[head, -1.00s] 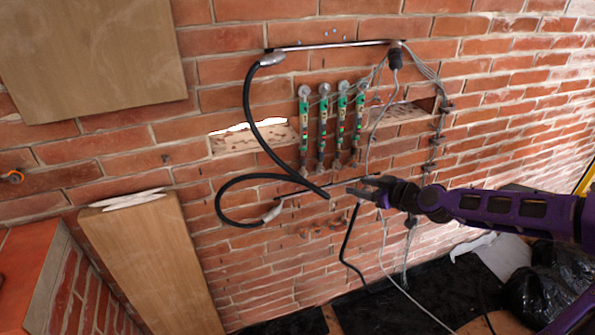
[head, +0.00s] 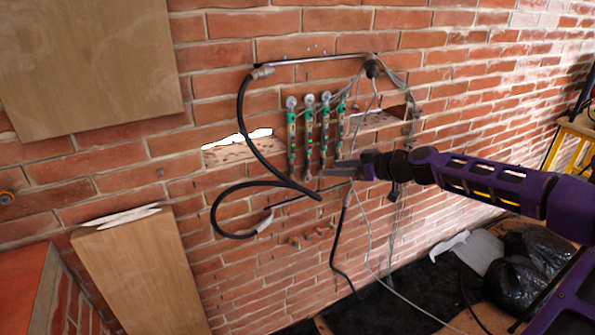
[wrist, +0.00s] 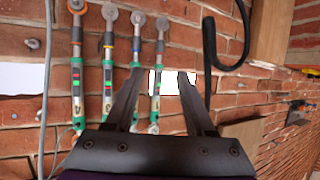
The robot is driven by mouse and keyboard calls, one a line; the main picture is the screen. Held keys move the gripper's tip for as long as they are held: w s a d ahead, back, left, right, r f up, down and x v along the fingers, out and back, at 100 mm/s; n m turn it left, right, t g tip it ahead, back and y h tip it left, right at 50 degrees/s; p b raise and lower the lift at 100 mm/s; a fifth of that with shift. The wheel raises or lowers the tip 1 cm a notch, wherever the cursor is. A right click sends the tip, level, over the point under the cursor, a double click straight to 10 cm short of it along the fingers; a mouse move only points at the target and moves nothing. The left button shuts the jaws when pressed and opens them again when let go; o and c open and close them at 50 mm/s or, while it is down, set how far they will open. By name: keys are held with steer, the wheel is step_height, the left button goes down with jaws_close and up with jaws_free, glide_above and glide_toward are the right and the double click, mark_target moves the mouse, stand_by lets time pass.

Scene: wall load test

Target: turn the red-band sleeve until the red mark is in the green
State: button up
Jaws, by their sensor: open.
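Several green-and-grey wrench-like tools hang side by side on the brick wall. In the head view, the leftmost tool (head: 292,135) and the rightmost tool (head: 341,130) frame the row. The wrist view shows their grey round ends at the top and small red and green marks on the green bodies. There the tool at the right (wrist: 157,80) lies in line with the gap between my fingers. The tool at the left (wrist: 76,75) is clear of them. I cannot tell for sure which has the red band. My gripper (head: 332,170) is open and empty at the tools' lower ends; its fingers also show in the wrist view (wrist: 160,75).
A thick black hose (head: 250,125) loops left of the tools, and thin grey cables (head: 400,95) hang at the right. A metal rail (head: 320,58) runs above. A wooden panel (head: 90,60) is at upper left, black bags (head: 525,260) lie at lower right.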

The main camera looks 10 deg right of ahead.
mark_target(294, 169)
steer(key=x, duration=1.4)
steer(key=shift+w+a+f, duration=0.15)
steer(key=shift+f, duration=0.05)
jaws_close()
